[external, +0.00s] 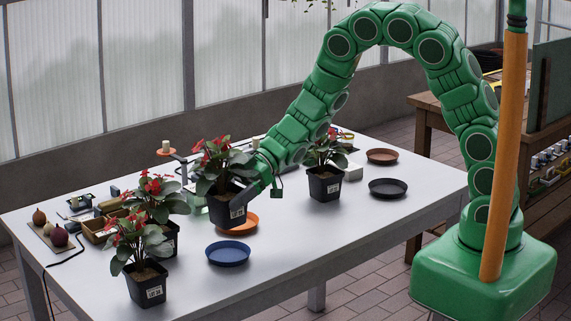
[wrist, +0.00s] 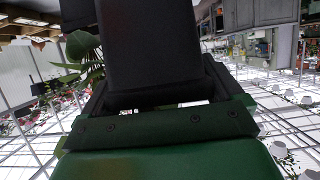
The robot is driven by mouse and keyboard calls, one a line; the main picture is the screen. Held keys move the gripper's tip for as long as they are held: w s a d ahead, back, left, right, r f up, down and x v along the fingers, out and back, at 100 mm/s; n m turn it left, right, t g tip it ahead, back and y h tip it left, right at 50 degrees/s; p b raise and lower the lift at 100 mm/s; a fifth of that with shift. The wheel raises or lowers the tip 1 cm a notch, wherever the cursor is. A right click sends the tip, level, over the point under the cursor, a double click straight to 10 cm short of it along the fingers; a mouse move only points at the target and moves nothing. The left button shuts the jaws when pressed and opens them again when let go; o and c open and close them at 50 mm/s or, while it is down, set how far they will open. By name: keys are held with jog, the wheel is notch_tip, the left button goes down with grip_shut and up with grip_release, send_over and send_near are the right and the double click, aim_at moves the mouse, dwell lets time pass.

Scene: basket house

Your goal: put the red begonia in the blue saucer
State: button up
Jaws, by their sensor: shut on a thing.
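My gripper (external: 256,190) is shut on the black pot of a red-flowered begonia (external: 227,209), held upright near the middle of the table. In the wrist view the dark pot (wrist: 150,50) fills the space in front of my gripper, with some green leaves to its left. The fingertips are largely hidden. The blue saucer (external: 228,254) lies empty on the table, nearer the camera than the held pot. The pot is not over it. An orange saucer (external: 246,222) shows partly behind the pot; I cannot tell the pot's exact height above the table.
Other red-flowered potted plants stand front left (external: 145,285), behind that one (external: 160,205), and right of my gripper (external: 325,185). A dark saucer (external: 388,188) and a brown saucer (external: 382,156) lie at right. Small items crowd the left end. The front right tabletop is clear.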

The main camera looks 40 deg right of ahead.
aim_at(228, 224)
jog(key=shift+a+f, duration=0.3)
jog(key=shift+f, duration=3.7)
jog(key=shift+f, duration=0.35)
jog(key=o, duration=0.9)
jog(key=shift+c, duration=0.2)
jog(key=shift+r, duration=0.1)
jog(key=shift+r, duration=0.2)
jog(key=shift+d+r, duration=0.2)
jog(key=shift+d, duration=0.05)
jog(key=v, duration=1.1)
jog(key=shift+d, duration=0.3)
